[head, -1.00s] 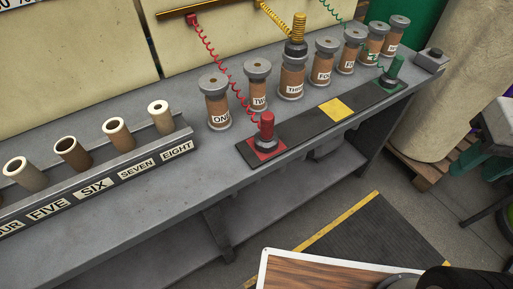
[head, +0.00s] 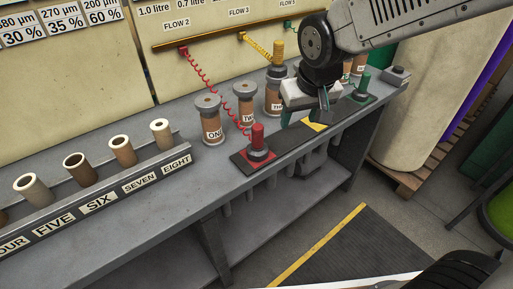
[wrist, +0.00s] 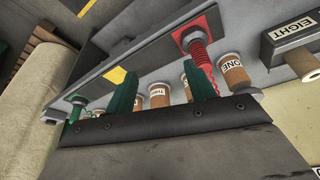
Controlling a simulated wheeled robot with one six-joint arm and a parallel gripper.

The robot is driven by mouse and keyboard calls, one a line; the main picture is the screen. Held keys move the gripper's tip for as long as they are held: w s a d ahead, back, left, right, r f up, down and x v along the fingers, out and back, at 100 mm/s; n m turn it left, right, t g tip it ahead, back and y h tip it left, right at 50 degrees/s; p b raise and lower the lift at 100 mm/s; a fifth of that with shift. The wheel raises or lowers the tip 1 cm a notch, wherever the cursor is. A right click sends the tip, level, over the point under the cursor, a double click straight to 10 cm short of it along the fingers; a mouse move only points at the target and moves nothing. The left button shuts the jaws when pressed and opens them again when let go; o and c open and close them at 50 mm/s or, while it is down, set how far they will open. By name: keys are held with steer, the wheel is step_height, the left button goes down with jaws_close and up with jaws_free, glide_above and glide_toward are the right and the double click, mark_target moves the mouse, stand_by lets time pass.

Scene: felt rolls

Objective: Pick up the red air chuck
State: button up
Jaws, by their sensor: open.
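Labelled spools stand behind the strip, ONE (head: 210,120) nearest the red chuck. A yellow chuck (head: 277,53) sits on spool THREE. A green chuck (head: 362,82) stands at the strip's far end. A rack (head: 140,183) of tubes lies left. The bench front is clear.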

steer(key=n, duration=0.1)
glide_toward(257, 135)
steer(key=shift+y, duration=0.4)
steer(key=w+f, duration=0.1)
steer(key=f, duration=0.2)
steer(key=w+d+f, duration=0.1)
steer(key=shift+w+f, duration=0.25)
steer(key=shift+w, duration=0.05)
steer(key=x, duration=0.7)
steer(key=shift+w+a+f, duration=0.2)
steer(key=shift+w+a, duration=0.1)
steer(key=shift+a, duration=0.05)
steer(key=shift+t, duration=0.3)
jaws_close()
